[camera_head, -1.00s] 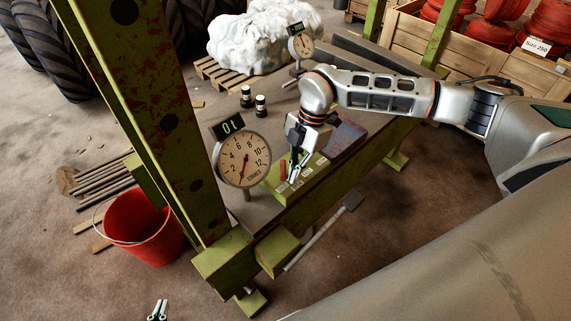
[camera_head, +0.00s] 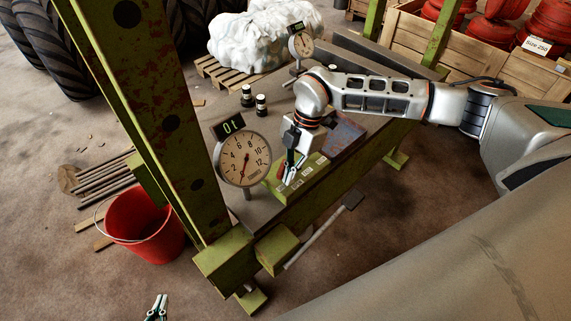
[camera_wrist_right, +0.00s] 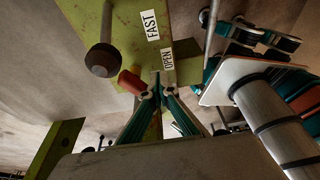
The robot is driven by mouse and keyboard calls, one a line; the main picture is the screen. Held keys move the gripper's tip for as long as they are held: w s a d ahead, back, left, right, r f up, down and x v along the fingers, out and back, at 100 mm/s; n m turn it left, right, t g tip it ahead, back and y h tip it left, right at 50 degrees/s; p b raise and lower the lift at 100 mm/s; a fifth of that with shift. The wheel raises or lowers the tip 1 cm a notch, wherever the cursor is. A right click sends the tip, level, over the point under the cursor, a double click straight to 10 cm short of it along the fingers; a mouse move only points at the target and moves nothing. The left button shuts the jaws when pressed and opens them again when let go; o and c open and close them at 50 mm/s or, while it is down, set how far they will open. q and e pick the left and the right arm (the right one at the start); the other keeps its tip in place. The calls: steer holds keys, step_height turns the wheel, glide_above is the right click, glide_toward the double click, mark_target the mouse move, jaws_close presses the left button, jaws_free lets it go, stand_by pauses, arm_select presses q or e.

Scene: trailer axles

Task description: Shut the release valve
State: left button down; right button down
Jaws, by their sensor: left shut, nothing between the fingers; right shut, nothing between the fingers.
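The green valve block (camera_head: 311,170) sits on the bench beside the round gauge, with small white labels on top. In the right wrist view the green plate (camera_wrist_right: 185,48) carries labels reading "FAST" and "OPEN". A red cylindrical handle (camera_wrist_right: 132,82), probably of the release valve, sticks out beside the "OPEN" label. My right gripper (camera_head: 288,181) is shut and empty, pointing down at the block. In the wrist view its fingertips (camera_wrist_right: 158,84) are just right of the red handle; contact cannot be told. My left gripper (camera_head: 158,298) is shut, low at the bottom edge.
The gauge (camera_head: 244,159) with a display reading 0t stands close left of my right gripper. A green press post (camera_head: 150,110) rises at left. A black-knobbed lever (camera_wrist_right: 103,60) shows in the wrist view. A red bucket (camera_head: 147,232) stands on the floor.

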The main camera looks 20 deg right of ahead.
steer(key=shift+a, duration=0.4)
steer(key=shift+w+a, duration=0.1)
steer(key=shift+a, duration=0.05)
steer(key=shift+w+a, duration=0.15)
steer(key=shift+a, duration=0.2)
steer(key=shift+s+d+r+p, duration=0.1)
steer(key=shift+s+d+p, duration=0.35)
steer(key=shift+p, duration=0.3)
step_height(320, 180, up, 6)
steer(key=p, duration=0.4)
steer(key=shift+p, duration=0.4)
